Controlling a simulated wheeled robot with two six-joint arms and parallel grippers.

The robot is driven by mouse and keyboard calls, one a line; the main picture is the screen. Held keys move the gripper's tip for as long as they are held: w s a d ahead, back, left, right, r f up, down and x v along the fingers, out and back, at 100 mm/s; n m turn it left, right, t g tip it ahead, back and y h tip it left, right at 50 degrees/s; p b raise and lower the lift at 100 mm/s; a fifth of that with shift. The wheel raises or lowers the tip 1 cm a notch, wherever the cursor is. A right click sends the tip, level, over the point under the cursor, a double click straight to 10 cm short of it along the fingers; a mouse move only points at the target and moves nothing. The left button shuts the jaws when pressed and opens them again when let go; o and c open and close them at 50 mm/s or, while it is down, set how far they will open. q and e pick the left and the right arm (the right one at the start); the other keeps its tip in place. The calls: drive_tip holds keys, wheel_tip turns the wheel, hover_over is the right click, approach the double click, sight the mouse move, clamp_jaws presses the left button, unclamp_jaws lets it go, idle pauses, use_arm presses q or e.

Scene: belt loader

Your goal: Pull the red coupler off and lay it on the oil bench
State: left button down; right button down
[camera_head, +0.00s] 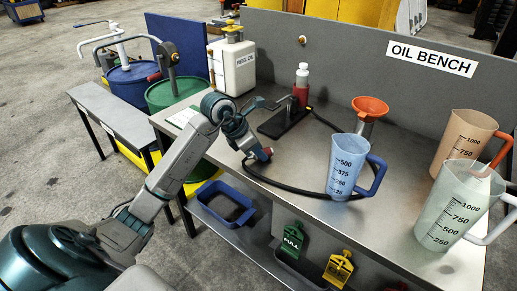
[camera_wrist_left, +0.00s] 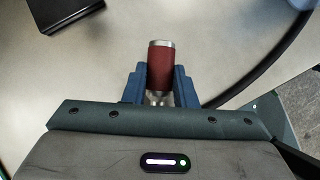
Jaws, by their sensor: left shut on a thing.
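The red coupler (camera_wrist_left: 160,68) is a short red cylinder with silver metal at both ends. In the left wrist view it stands between the two blue fingers of my left gripper (camera_wrist_left: 159,88), which is shut on it. In the head view my left gripper (camera_head: 262,154) is low over the front left part of the oil bench (camera_head: 325,205), with the red coupler (camera_head: 266,152) at its tips. A black hose (camera_head: 278,186) runs up to near the gripper; whether it joins the coupler is hidden. My right gripper is not in view.
A black-based stand (camera_head: 285,120) with a red-and-silver fitting is behind the gripper. A blue jug (camera_head: 347,165), an orange funnel (camera_head: 370,106) and two larger jugs stand to the right. A white oil can (camera_head: 233,67) is at the back left. Bare bench lies between hose and stand.

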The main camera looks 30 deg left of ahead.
use_arm(q)
drive_tip(key=shift+f, duration=0.2)
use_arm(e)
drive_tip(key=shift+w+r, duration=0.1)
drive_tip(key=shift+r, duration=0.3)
use_arm(q)
drive_tip(key=c, duration=1.1)
unclamp_jaws()
drive_tip(key=shift+s+a+r, duration=0.1)
drive_tip(key=shift+r, duration=0.1)
drive_tip(key=b+v, duration=0.1)
drive_tip(key=v, duration=0.9)
drive_tip(key=shift+r, duration=0.15)
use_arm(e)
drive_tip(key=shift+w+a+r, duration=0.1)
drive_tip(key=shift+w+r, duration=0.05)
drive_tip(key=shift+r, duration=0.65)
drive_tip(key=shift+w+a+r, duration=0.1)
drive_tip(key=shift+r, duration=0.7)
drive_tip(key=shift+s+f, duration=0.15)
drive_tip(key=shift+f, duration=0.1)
